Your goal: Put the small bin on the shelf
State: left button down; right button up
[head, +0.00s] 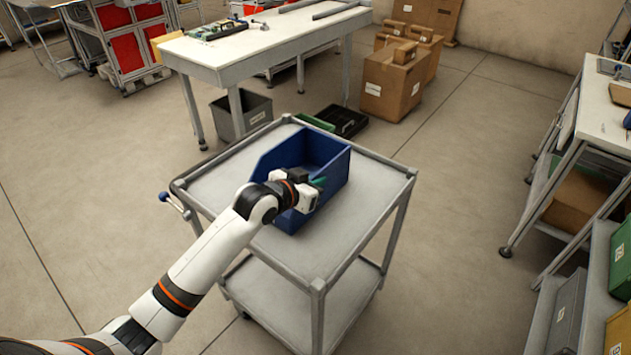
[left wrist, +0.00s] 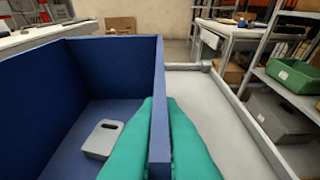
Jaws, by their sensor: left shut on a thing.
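A blue open-topped bin (head: 335,180) stands on the top of a grey cart (head: 340,235). My left gripper (head: 318,184) is at the bin's near right side. In the left wrist view, its teal fingers (left wrist: 160,110) lie on both sides of the blue bin's wall (left wrist: 159,85), shut on it. A small grey piece with a slot (left wrist: 102,139) lies inside the bin. A shelf rack (head: 598,300) stands at the right edge and is partly cut off. My right gripper is not in view.
The shelf rack holds a green bin (head: 622,255), a grey bin (head: 566,315) and a yellow bin (head: 620,335). A white workbench (head: 265,45) and cardboard boxes (head: 392,88) are at the back. Open floor (head: 460,190) lies between cart and rack.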

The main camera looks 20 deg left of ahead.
pick_arm(q)
jog(key=c, duration=1.6)
grip_release()
jog(key=v, duration=1.2)
